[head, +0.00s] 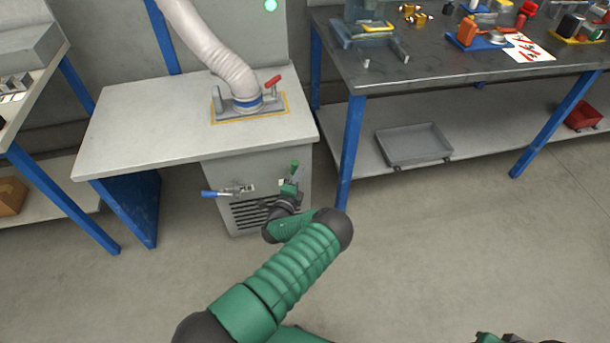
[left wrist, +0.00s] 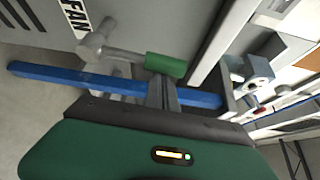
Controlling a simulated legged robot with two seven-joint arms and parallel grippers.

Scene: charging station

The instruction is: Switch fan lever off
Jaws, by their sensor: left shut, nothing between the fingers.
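The fan lever (left wrist: 165,65) has a green grip on a grey metal rod and pivot, in front of a grey panel with a FAN label (left wrist: 75,15). In the head view its green grip (head: 294,165) points up on the front of the grey cabinet (head: 215,172). My left gripper (head: 289,190) is at the cabinet front, just below the green grip. In the left wrist view the dark fingers (left wrist: 162,93) are shut and empty, close beside the green grip. I cannot tell whether they touch it.
A blue-handled lever (head: 212,194) sticks out left from the cabinet front. A red-handled lever (head: 272,81) stands by the hose (head: 215,55) on top. A blue table leg (head: 347,150) stands close right. The floor in front (head: 450,240) is clear.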

